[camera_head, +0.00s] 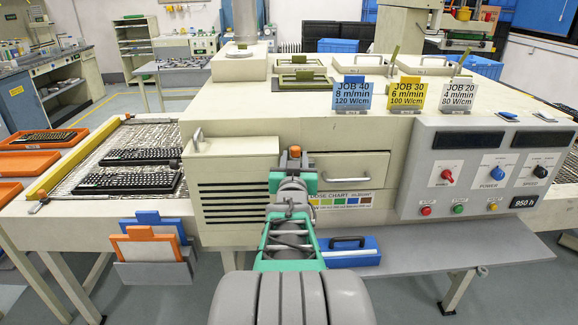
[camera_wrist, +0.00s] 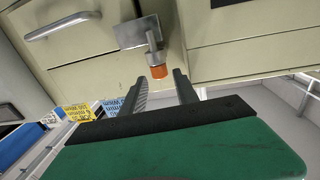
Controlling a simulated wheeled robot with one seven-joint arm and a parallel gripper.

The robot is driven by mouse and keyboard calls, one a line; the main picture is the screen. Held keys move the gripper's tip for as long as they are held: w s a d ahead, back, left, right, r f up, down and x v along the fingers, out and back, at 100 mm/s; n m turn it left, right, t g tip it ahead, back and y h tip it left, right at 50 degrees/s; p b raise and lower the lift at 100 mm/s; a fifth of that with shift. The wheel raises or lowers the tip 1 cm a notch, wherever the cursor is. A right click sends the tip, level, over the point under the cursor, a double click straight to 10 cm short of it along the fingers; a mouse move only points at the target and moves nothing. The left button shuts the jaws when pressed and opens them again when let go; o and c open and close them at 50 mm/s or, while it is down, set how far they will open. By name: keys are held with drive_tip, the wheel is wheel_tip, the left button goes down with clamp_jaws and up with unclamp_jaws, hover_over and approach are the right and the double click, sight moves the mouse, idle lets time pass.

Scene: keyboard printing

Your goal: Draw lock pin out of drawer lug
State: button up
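The lock pin's orange head (camera_wrist: 158,71) lies just ahead of and between my fingertips in the wrist view. A grey cylindrical part joins the head to the metal lug plate (camera_wrist: 132,34) beside the drawer. In the head view the orange head (camera_head: 295,151) shows above my arm, which hides the lug. The cream drawer (camera_head: 350,161) appears shut, with its bar handle (camera_head: 345,180) to the right of my gripper. I cannot tell whether a finger touches the head.
A louvred cabinet panel (camera_head: 232,205) stands left of my arm. A dose chart strip (camera_head: 340,198) is below the drawer, and a blue toolbox (camera_head: 349,250) sits on the lower shelf. A grey control panel (camera_head: 480,175) juts out on the right.

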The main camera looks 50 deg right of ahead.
sight(295, 152)
drive_tip(key=x, duration=0.5)
drive_tip(key=shift+c, duration=0.2)
clamp_jaws()
idle(0.6)
idle(0.9)
drive_tip(key=shift+r+p, duration=0.1)
drive_tip(key=shift+p, duration=0.2)
drive_tip(key=shift+r+p, duration=0.85)
drive_tip(key=shift+r, duration=2.35)
drive_tip(key=shift+r+p, duration=0.4)
drive_tip(key=shift+r, duration=1.6)
